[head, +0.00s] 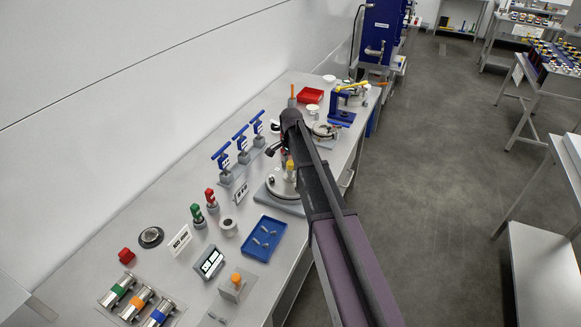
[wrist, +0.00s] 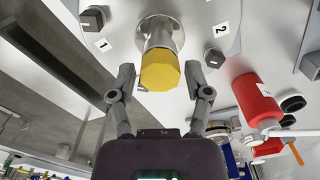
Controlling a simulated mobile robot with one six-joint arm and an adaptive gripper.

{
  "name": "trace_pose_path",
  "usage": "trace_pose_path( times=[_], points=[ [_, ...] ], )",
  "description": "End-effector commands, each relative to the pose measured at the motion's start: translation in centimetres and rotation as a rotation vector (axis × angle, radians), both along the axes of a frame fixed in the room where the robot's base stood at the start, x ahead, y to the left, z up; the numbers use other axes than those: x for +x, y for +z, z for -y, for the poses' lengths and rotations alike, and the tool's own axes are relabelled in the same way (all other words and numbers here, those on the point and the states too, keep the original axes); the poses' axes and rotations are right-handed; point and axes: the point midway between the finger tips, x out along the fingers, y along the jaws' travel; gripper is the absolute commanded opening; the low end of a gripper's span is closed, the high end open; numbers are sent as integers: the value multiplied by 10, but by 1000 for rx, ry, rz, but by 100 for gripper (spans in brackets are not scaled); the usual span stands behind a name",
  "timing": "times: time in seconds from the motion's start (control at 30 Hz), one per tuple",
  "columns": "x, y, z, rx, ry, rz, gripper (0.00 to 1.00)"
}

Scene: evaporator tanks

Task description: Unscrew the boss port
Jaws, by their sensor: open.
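The boss port shows in the wrist view as a yellow faceted cap (wrist: 160,72) on a short metal stub (wrist: 158,38) with a round flange. My gripper (wrist: 163,88) is open, with one finger on each side of the yellow cap and a visible gap to each. In the head view the yellow cap (head: 290,168) stands upright above a round grey base (head: 280,188) on the bench. My arm hides part of that base, and the gripper is hard to make out there.
Dark knobs (wrist: 93,19) labelled 1 and 2 flank the port. A red cylinder (wrist: 256,98) stands close on the right in the wrist view. A blue tray (head: 263,239) with small parts, blue-handled valves (head: 240,140) and a red tray (head: 313,96) are on the bench.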

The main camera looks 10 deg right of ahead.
Motion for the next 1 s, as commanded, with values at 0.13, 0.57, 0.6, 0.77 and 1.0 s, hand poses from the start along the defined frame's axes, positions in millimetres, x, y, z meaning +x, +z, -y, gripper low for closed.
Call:
trace_pose_path(
  times=[0.13, 0.57, 0.6, 0.77, 1.0],
  points=[
    [0, 0, 0, 0, 0, 0, 64],
    [0, 0, 0, 0, -138, 0, 64],
    [0, 0, 0, 0, -170, 0, 64],
    [0, 0, 0, 0, -296, 0, 64],
    [0, 0, 0, 0, -436, 0, 64]
  ],
)
